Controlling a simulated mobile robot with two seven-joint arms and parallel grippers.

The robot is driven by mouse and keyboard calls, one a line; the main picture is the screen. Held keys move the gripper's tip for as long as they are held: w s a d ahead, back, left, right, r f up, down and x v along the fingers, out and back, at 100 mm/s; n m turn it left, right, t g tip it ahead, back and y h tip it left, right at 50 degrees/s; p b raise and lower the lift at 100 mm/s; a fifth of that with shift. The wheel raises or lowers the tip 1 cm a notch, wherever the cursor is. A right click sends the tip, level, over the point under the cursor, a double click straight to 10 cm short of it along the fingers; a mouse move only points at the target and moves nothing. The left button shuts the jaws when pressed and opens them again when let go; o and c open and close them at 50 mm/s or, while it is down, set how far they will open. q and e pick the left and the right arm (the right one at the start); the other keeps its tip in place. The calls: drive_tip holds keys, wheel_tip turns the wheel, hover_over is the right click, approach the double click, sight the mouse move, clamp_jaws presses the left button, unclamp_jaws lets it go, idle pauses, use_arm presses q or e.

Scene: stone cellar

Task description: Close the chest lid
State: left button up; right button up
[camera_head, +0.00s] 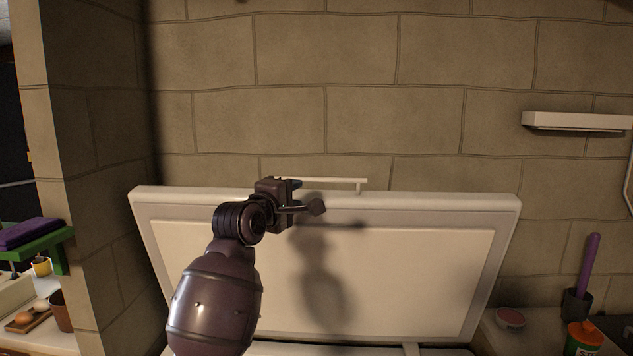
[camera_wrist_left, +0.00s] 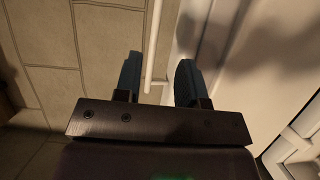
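The white chest lid (camera_head: 440,285) stands raised, leaning back near the stone wall, its inner panel facing me. A thin pale handle bar (camera_head: 340,180) runs along its upper edge. My left gripper (camera_head: 304,196) is at the upper edge of the lid, by the left part of the handle. In the left wrist view the two dark fingers (camera_wrist_left: 158,80) are apart, and the handle bar (camera_wrist_left: 152,45) shows between them. I cannot tell whether they touch it. Part of the handle is hidden behind the gripper. My right gripper is not in view.
A white wall shelf (camera_head: 575,122) hangs at the right. The right counter holds a round pink-topped tin (camera_head: 510,319), a dark cup (camera_head: 576,305) with a purple stick and an orange container (camera_head: 584,340). At the left are a stone pillar (camera_head: 98,190) and a green stand (camera_head: 45,250).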

sight(315, 180)
use_arm(q)
drive_tip(key=shift+r+p+x, duration=0.15)
drive_tip(key=shift+p+x, duration=0.4)
drive_tip(key=shift+x, duration=2.2)
drive_tip(key=shift+r+p+x, duration=0.15)
drive_tip(key=shift+p+x, duration=0.35)
drive_tip(key=shift+x, duration=2.25)
drive_tip(key=shift+d, duration=0.1)
clamp_jaws()
